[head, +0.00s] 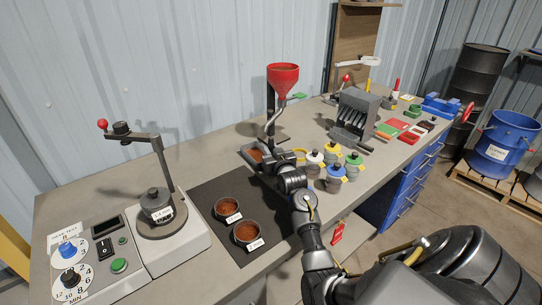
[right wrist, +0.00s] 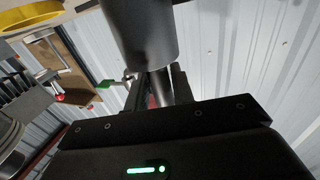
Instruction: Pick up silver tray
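The silver tray (head: 247,155) is a small metal tray with reddish-brown granules in it. My left gripper is not in view.
Two round dishes of brown granules (head: 246,244) stand on the dark mat (head: 205,193). Several lidded jars (head: 334,178) stand close to my right arm. A grey slotted machine (head: 356,113) is farther right.

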